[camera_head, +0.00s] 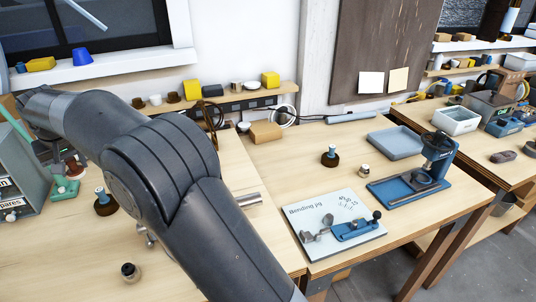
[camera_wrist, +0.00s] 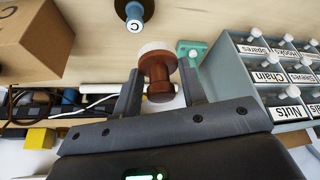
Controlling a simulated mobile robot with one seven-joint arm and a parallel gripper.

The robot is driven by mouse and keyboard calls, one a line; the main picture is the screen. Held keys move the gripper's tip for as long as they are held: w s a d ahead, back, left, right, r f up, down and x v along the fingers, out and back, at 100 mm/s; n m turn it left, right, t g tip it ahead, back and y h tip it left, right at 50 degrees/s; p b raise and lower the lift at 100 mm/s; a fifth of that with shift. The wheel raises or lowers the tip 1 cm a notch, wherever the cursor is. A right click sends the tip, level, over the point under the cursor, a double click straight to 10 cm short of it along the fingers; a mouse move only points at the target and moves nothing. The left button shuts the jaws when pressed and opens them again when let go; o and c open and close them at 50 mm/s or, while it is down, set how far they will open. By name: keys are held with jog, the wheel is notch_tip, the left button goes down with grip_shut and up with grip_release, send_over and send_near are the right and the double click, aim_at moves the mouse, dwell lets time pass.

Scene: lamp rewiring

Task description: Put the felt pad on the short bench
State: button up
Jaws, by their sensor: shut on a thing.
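My gripper (camera_wrist: 161,82) is shut on a reddish-brown, spool-shaped handle with a pale round end, which appears to be the felt pad (camera_wrist: 158,52). The two fingers stand on either side of its brown body. In the head view my gripper is mostly hidden behind my arm, at the left by the grey drawer cabinet. Wooden benches show in the head view: a left one (camera_head: 205,262), a middle one (camera_head: 285,165) and a right one (camera_head: 480,143). I cannot tell which is the short bench.
A grey drawer cabinet (camera_wrist: 243,73) stands close to my gripper, with a cardboard box (camera_wrist: 38,38) at the other side. The middle bench carries a bending jig board (camera_head: 335,245), a blue press (camera_head: 405,188) and a grey-blue tray (camera_head: 396,144). Its back left part has free room.

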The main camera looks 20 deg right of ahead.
jog(key=w+d+m, duration=0.1)
jog(key=w+d, duration=0.3)
jog(key=d, duration=0.4)
jog(key=w+d+m+h, duration=0.1)
jog(key=w+d, duration=0.3)
jog(key=d, duration=0.5)
jog(key=w+d+m, duration=0.3)
jog(key=w+d, duration=0.1)
jog(key=d, duration=0.5)
jog(key=shift+w+h, duration=0.25)
jog(key=shift+h, duration=0.15)
jog(key=w+d+m+h, duration=0.2)
jog(key=d+m, duration=0.3)
jog(key=d, duration=2.2)
jog(key=s+d+m+g+h, duration=0.1)
jog(key=s+d+m, duration=0.2)
jog(key=s+d, duration=0.8)
jog(key=s+d+m, duration=0.2)
jog(key=s+d, duration=0.1)
jog(key=d, duration=1.5)
jog(key=s+d+m+g+h, duration=0.1)
jog(key=s+d+m, duration=0.2)
jog(key=s+d, duration=0.85)
jog(key=x, duration=0.5)
jog(key=w+a+x, duration=0.1)
jog(key=x, duration=0.4)
jog(key=a+x, duration=0.1)
jog(key=x, duration=0.5)
jog(key=shift+w+f, duration=0.25)
jog(key=shift+f, duration=2.55)
